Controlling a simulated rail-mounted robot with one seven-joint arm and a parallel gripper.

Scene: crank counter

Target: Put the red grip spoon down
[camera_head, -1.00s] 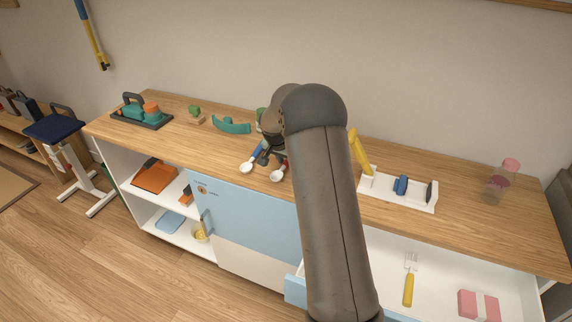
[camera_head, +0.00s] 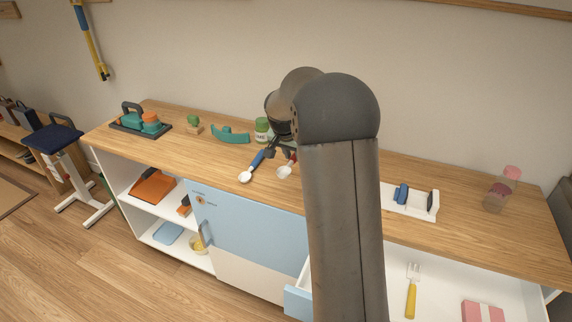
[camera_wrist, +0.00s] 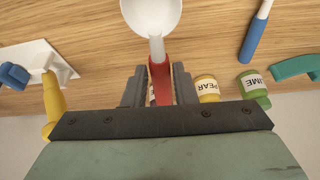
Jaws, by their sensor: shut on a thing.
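The red grip spoon has a white bowl and a red handle. In the wrist view its bowl is at the top and its red handle (camera_wrist: 160,72) runs down between my gripper's fingers (camera_wrist: 160,90). My gripper is shut on this handle. In the head view the spoon's white bowl (camera_head: 284,172) shows just left of my arm, over the wooden counter (camera_head: 215,155). My gripper (camera_head: 284,152) is partly hidden there by my arm. I cannot tell whether the spoon touches the counter.
A blue-handled spoon (camera_head: 257,160) lies just left of the held spoon. Green (camera_wrist: 252,84) and yellow (camera_wrist: 206,87) labelled jars and a teal curved piece (camera_head: 230,134) are near. A white fixture (camera_head: 411,202) stands to the right. A drawer (camera_head: 440,272) is open below the counter.

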